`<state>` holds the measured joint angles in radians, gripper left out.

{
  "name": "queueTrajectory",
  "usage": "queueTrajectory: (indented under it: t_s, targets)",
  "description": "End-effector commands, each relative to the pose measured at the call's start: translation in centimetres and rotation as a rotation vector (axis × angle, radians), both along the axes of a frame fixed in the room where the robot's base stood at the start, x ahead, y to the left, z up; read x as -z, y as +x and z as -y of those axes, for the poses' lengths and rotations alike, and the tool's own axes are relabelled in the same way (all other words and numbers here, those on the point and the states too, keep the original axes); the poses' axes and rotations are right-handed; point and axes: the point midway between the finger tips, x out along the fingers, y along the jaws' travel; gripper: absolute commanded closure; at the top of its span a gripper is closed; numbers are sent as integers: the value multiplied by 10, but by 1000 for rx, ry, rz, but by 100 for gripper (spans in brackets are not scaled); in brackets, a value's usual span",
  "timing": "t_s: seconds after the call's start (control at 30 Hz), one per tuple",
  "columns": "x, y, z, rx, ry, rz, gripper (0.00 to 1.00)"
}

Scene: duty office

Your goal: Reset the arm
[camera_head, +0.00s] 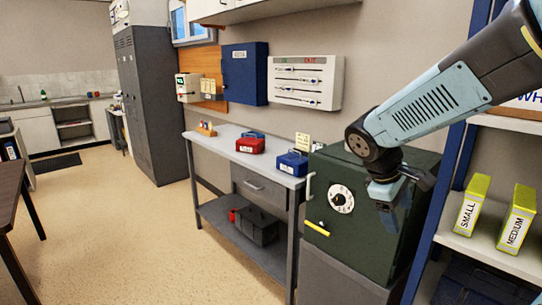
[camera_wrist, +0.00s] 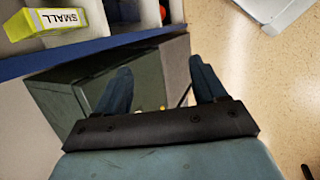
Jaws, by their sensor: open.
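My arm comes in from the upper right in the head view, and my gripper (camera_head: 388,212) hangs in front of the dark green safe. In the wrist view my gripper (camera_wrist: 162,85) shows its two dark blue fingers spread apart with nothing between them. The green safe (camera_head: 378,228), with a white dial and a yellow handle, stands right behind the gripper in the head view. In the wrist view the safe (camera_wrist: 62,92) lies beyond the fingers. I cannot tell whether the gripper touches it.
A workbench (camera_head: 222,141) holds a red box (camera_head: 250,144) and a blue box (camera_head: 292,163). A blue-framed shelf at right holds yellow-green SMALL (camera_head: 467,210) and MEDIUM (camera_head: 515,228) boxes. A dark table (camera_head: 10,190) stands at left. The floor (camera_head: 120,230) between is clear.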

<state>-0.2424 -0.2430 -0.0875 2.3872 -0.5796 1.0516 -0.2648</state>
Motion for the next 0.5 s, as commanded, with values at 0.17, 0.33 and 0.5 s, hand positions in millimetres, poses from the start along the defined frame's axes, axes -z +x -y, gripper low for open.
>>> queueTrajectory:
  t_s: [0.17, 0.33, 0.5]
  targets:
    - [-19, -31, -7, 161, 165, 143, 30]
    - [-35, -56, -18, 307, 321, 275, 30]
    - [-52, -79, -31, 443, 474, 402, 30]
